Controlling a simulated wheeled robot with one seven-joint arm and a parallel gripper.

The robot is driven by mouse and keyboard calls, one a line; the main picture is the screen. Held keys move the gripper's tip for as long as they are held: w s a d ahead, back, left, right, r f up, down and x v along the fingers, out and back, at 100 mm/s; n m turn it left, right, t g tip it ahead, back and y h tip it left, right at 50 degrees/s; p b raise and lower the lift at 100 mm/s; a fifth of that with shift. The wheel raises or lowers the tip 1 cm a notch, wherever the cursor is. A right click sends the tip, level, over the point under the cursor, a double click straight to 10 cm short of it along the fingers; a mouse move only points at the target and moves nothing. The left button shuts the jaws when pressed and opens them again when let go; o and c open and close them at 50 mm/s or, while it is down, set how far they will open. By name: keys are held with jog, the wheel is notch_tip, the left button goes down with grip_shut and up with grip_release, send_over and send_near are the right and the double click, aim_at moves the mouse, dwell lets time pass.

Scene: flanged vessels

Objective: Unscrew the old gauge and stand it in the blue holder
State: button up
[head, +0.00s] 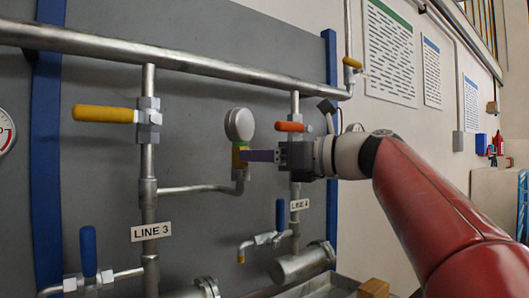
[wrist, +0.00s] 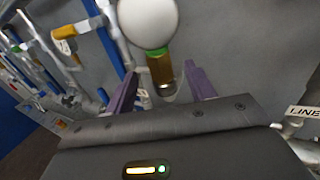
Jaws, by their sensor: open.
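The gauge (head: 239,124) has a round pale head and a brass stem with a green ring, upright on a short pipe elbow branching from line 3. I see its back or side, not its dial. My gripper (head: 250,155) reaches in from the right at stem height. In the wrist view the gauge (wrist: 148,22) is ahead, and its brass stem (wrist: 162,72) lies between the purple fingers of my gripper (wrist: 162,74). The fingers are apart, with visible gaps on both sides of the stem. I cannot make out the blue holder in either view.
A yellow-handled valve (head: 104,114) is on line 3, left of the gauge. An orange-handled valve (head: 290,127) on line 4 sits close by my gripper. Blue-handled valves (head: 280,214) are lower down. A grey panel (head: 200,90) stands behind the pipes.

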jog(key=x, duration=0.7)
jog(key=shift+a+p, duration=0.3)
jog(key=shift+w+r, duration=0.1)
jog(key=shift+w, duration=0.05)
grip_shut()
jog(key=shift+s+a+n+g+y, duration=0.15)
jog(key=shift+n+g+y, duration=0.3)
jog(key=shift+n+g, duration=0.6)
jog(key=shift+s+d+n+g+y, duration=0.1)
jog(key=shift+s+n+g+y, duration=0.3)
jog(key=shift+g, duration=1.1)
jog(key=shift+a+n+g+y, duration=0.1)
jog(key=shift+n+g+y, duration=0.45)
jog(key=shift+n+g, duration=0.6)
grip_release()
jog(key=shift+s+d, duration=0.25)
jog(key=shift+d, duration=1.65)
jog(key=shift+s+d, duration=0.2)
jog(key=shift+d, duration=1.75)
